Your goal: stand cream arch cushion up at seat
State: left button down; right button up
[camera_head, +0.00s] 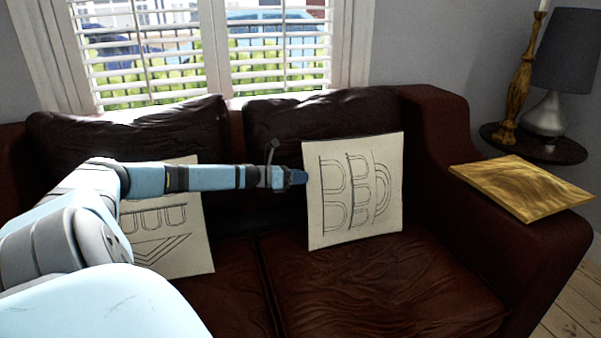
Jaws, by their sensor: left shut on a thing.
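The cream arch cushion (354,190), with dark outlined arches turned sideways, is on the right seat of the sofa (390,285) in the head view. It is upright, its face toward me, in front of the right backrest; I cannot tell whether it touches the backrest. My left gripper (298,177) reaches in from the left and is shut on its left edge. The fingertips are small and partly hidden there. A second cream cushion (190,260), with arches and chevron lines, leans on the left seat, partly hidden behind my left arm. My right gripper is not in view.
A flat gold panel (520,187) lies on the right armrest. A round dark side table (565,152) behind it holds a lamp (545,115) and a gold candlestick (520,90). The front of the right seat is clear. A window with blinds is behind the sofa.

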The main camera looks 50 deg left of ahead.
pick_arm(q)
jog(key=shift+r, duration=0.1)
jog(key=c, duration=1.1)
grip_release()
jog(key=shift+o, duration=0.2)
jog(key=shift+s, duration=0.1)
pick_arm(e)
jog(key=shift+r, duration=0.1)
pick_arm(q)
jog(key=p+v, duration=0.8)
jog(key=v, duration=0.5)
jog(key=shift+s+a, duration=0.15)
jog(key=shift+s, duration=0.1)
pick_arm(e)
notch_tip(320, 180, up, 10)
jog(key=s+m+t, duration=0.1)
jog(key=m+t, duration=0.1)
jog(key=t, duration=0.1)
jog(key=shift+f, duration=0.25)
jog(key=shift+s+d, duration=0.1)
